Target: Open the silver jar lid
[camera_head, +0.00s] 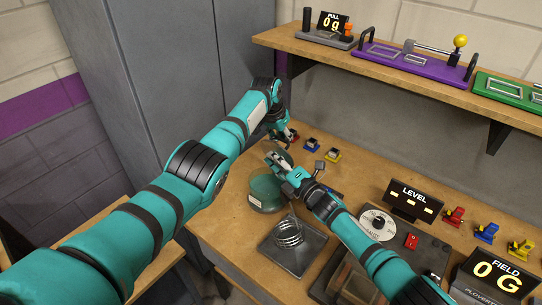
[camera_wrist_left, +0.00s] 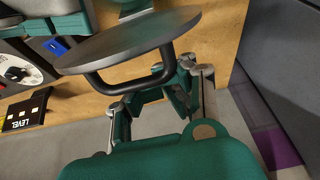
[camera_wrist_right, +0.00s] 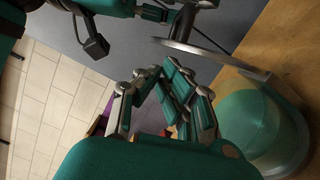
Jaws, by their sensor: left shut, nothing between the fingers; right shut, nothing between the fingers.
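The green glass jar (camera_head: 264,194) stands on the wooden bench in the head view, and its rounded side shows at the right of the right wrist view (camera_wrist_right: 255,125). The round silver lid (camera_wrist_left: 130,38) fills the top of the left wrist view, with a dark bar handle (camera_wrist_left: 105,88) on its face. In the right wrist view the lid (camera_wrist_right: 212,55) is edge-on, tilted up from the jar. My left gripper (camera_wrist_left: 185,72) is shut and empty beside the handle. My right gripper (camera_wrist_right: 170,72) is shut and empty near the lid and jar. Contact is unclear.
A dark plate with a wire coil (camera_head: 289,236) lies in front of the jar. A LEVEL display (camera_head: 413,199) and a dial (camera_head: 376,222) stand to the right. Several small coloured switches sit on the bench. A shelf (camera_head: 400,75) hangs above, and a grey cabinet (camera_head: 160,70) stands behind.

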